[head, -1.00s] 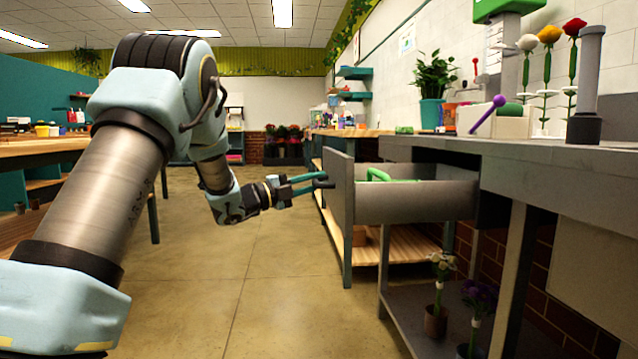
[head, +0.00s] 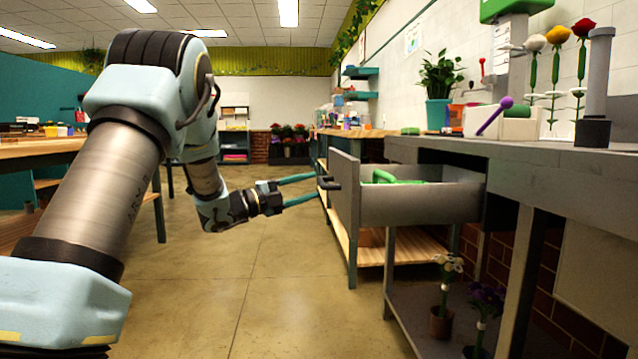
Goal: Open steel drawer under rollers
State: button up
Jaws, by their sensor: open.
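The steel drawer (head: 420,203) stands pulled out to the left from under the grey bench top (head: 560,157). Its inside shows, with a green object (head: 383,177) in it. Its front panel (head: 346,200) carries a dark handle (head: 329,183) on the left face. My gripper (head: 316,186) is open, with its two teal fingers spread apart and their tips close to the handle. Whether the tips still overlap the handle or touch it is hard to tell. No rollers can be made out clearly above the drawer.
On the bench stand a white holder with a purple-ended rod (head: 495,116), upright flowers (head: 556,70) and a grey cylinder (head: 597,90). Potted flowers (head: 441,300) stand on the lower shelf (head: 410,290). The floor (head: 240,290) left of the drawer is clear.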

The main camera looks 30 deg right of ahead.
jog(key=a+f, duration=0.1)
jog(key=a, duration=0.5)
jog(key=shift+a+p, duration=0.3)
jog(key=shift+s, duration=0.1)
